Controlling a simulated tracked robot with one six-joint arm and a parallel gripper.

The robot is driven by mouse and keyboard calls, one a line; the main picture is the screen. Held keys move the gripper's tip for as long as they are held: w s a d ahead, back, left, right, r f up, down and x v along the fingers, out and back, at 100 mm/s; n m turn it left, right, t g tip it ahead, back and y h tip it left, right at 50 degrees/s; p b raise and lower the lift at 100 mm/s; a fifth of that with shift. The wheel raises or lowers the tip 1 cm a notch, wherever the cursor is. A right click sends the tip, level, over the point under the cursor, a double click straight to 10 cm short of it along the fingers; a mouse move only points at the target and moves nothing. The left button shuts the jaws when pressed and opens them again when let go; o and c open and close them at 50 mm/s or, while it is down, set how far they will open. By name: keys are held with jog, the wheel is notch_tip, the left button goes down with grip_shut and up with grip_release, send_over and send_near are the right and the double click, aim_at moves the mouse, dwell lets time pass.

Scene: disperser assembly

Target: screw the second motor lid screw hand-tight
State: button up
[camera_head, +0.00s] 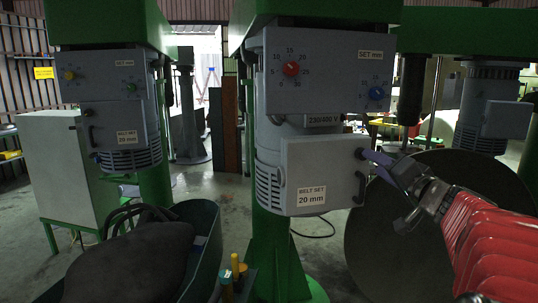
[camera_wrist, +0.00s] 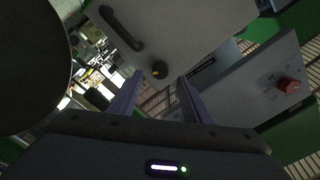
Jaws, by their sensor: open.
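The motor lid (camera_head: 320,168), a grey box cover with a "BELT SET 20 mm" label, sits closed on the middle machine. A dark round screw (camera_head: 361,153) is at its upper right corner. My gripper (camera_head: 373,157) comes in from the right, close to the screw. In the wrist view my gripper (camera_wrist: 160,78) is open, with the screw between or just beyond its fingertips. Whether the fingers touch it cannot be told.
A black handle (camera_head: 359,188) is on the lid below the screw. The upper panel (camera_head: 325,75) carries a red knob and a blue knob. A large dark disc (camera_head: 390,240) stands at the right, behind my arm. A green tub (camera_head: 205,250) with a dark rounded object is at the lower left.

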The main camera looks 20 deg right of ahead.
jog(key=w, duration=0.3)
jog(key=w+d, duration=0.1)
jog(key=w, duration=0.1)
jog(key=shift+c, duration=0.4)
jog(key=shift+s, duration=0.1)
jog(key=c, duration=0.9)
jog(key=shift+d, duration=0.25)
jog(key=shift+c, duration=0.3)
jog(key=shift+a, duration=0.25)
